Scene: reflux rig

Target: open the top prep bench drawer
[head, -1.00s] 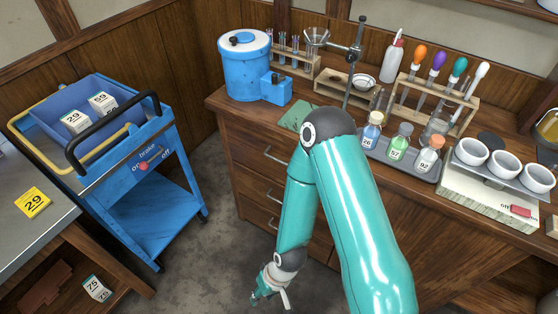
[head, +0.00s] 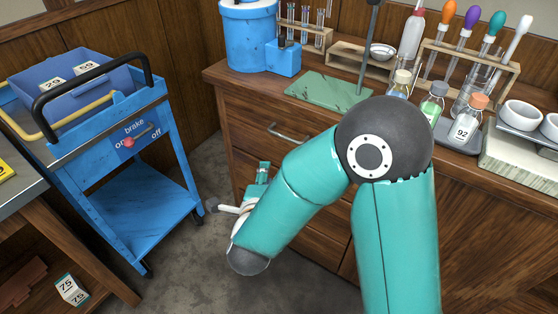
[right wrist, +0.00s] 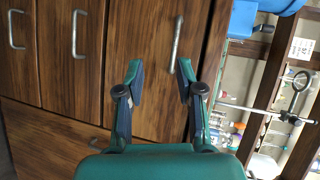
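The prep bench's top drawer (head: 250,118) has a dark wooden front that looks flush with the bench. Its silver bar handle (head: 286,133) shows above my right forearm. My right gripper (head: 263,172) is in front of the drawers, below and left of that handle, partly hidden by my forearm. In the right wrist view the picture is turned sideways, with the top drawer closest to the bench top. There the open, empty fingers (right wrist: 159,70) point at the top drawer front, and the handle (right wrist: 176,43) shows beyond the tips, apart from them. My left gripper is out of view.
Two lower drawer handles (right wrist: 77,33) show in the right wrist view. A blue cart (head: 140,185) stands left of the bench with floor between.

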